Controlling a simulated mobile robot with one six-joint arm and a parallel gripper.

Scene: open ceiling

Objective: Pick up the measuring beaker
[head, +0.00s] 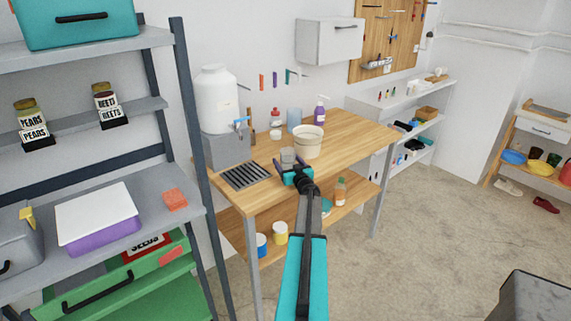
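A small grey cup-like vessel (288,155) stands on the wooden worktable (345,140), just beyond my gripper. A translucent bluish vessel (294,118) stands farther back near the wall. Both are too small for me to tell surely which is the measuring beaker. My gripper (296,167) is over the front part of the table, with its teal fingers spread apart and nothing visible between them. It is just in front of the grey vessel and hides its lower part. I cannot tell whether they touch.
A cream bucket (308,143) stands close right of the grey vessel. A purple pump bottle (319,112) and a red-capped bottle (276,118) are behind. A dark drain grate (246,175) and a white tank (214,95) are left. A metal shelf (182,130) stands at left.

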